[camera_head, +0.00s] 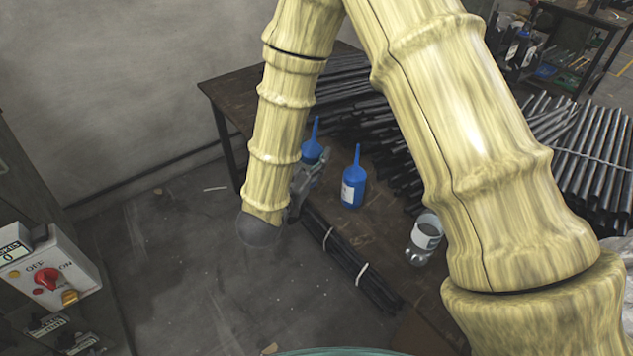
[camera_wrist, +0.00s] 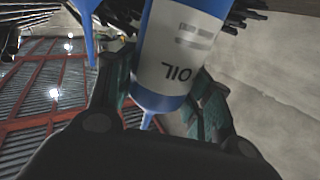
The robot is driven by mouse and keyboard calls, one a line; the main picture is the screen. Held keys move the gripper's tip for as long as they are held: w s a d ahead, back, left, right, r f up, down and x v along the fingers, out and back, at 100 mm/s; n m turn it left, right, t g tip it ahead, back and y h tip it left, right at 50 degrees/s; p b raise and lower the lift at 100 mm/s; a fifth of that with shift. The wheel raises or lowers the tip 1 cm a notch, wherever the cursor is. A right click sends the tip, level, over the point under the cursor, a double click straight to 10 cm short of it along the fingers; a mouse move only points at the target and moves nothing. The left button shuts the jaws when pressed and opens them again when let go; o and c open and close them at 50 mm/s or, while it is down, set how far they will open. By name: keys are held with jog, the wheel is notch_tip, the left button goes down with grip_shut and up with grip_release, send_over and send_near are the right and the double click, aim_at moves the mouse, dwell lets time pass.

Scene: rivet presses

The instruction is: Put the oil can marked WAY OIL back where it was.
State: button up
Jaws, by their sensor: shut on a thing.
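My gripper (camera_head: 312,170) is at the table's left side and shut on a blue oil can (camera_head: 312,149) with a thin spout pointing up. In the wrist view the can (camera_wrist: 180,55) stands between my fingers (camera_wrist: 160,105). Its white label shows OIL upside down in that picture; the rest of the wording cannot be read. A second blue can (camera_head: 352,188) with a white label stands upright on the table, to the right of the held one. A blue can also shows at the left of the wrist view (camera_wrist: 88,25). Whether the held can's base touches the table is hidden.
The dark table (camera_head: 236,88) carries stacks of dark tubes (camera_head: 350,85). A clear jar with a white label (camera_head: 424,240) stands near the front. A strapped bundle of dark rods (camera_head: 350,262) lies along the near edge. A control box (camera_head: 45,270) is at the left.

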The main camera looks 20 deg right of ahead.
jog(key=shift+g+h, duration=0.6)
jog(key=shift+h, duration=0.1)
jog(key=f+b, duration=0.1)
jog(key=s+f+b, duration=0.1)
jog(key=f+b, duration=0.1)
jog(key=shift+s+a+f, duration=0.15)
jog(key=shift+s+f, duration=0.15)
jog(key=shift+f, duration=0.1)
jog(key=shift+w+d+f, duration=0.8)
jog(key=shift+w+d, duration=0.15)
jog(key=shift+w, duration=1.5)
jog(key=shift+w+d+f, duration=0.85)
jog(key=shift+w+d, duration=0.15)
jog(key=shift+w, duration=1.4)
jog(key=shift+w+d+f, duration=0.8)
jog(key=shift+w+d, duration=0.15)
jog(key=shift+w, duration=1.5)
jog(key=shift+f, duration=0.1)
jog(key=o, duration=1.2)
jog(key=v, duration=1.2)
